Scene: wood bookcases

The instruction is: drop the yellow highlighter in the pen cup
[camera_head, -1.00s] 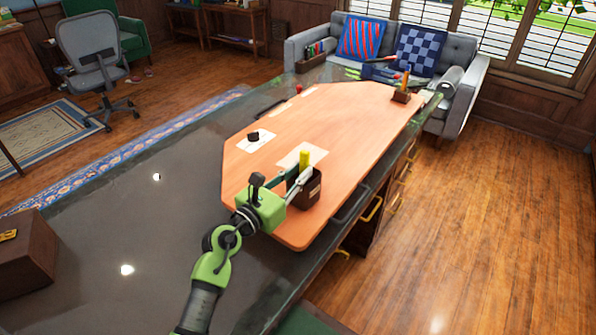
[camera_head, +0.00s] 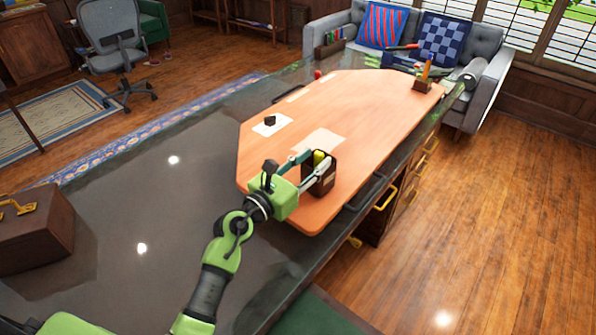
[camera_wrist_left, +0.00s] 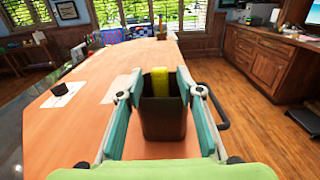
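The dark brown pen cup (camera_head: 321,179) stands upright near the front edge of the orange desk mat; it also shows in the left wrist view (camera_wrist_left: 163,122). The yellow highlighter (camera_head: 319,157) is inside the cup, with its upper part showing near the rim. The left wrist view shows the highlighter (camera_wrist_left: 160,82) upright against the far side of the cup. My left gripper (camera_head: 307,168) is open, its fingers spread left and right of the cup's mouth, with nothing held between them. In the wrist view the fingers (camera_wrist_left: 161,92) are clear of the highlighter. My right gripper is not in view.
White papers (camera_head: 318,142) lie on the mat (camera_head: 370,110), one under a small black object (camera_head: 270,121). A small brown holder (camera_head: 422,87) stands at the mat's far end. A brown case (camera_head: 35,232) sits at the left of the dark desk.

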